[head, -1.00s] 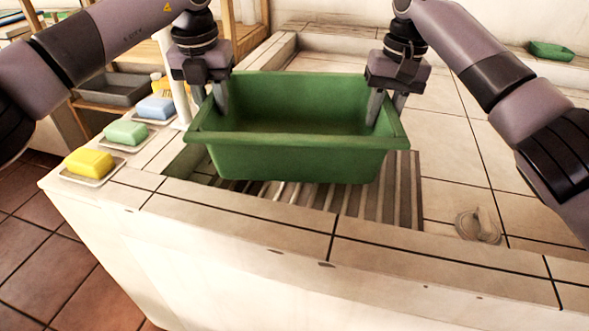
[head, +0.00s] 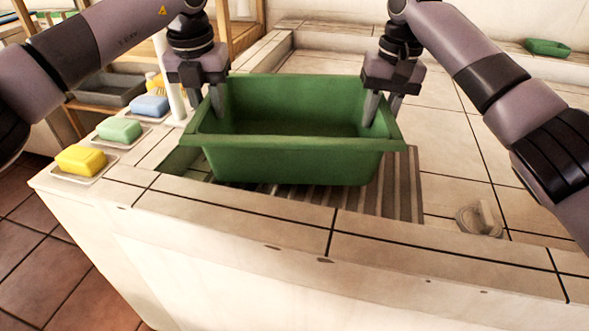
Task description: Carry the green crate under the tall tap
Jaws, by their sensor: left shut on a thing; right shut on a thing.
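The green crate (head: 290,160) is an empty, open-topped tub over the slatted rack (head: 403,190) of the tiled basin. Its base looks level; I cannot tell whether it touches the slats or hangs just above them. My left gripper (head: 214,105) is shut on the crate's left wall. My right gripper (head: 380,108) is shut on its right wall.
Yellow (head: 81,160), green (head: 119,130) and blue (head: 150,105) soaps on dishes line the left ledge. A clear round object (head: 480,219) lies right of the rack. A small green dish (head: 547,47) sits far right. Tiles right of the crate are mostly clear.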

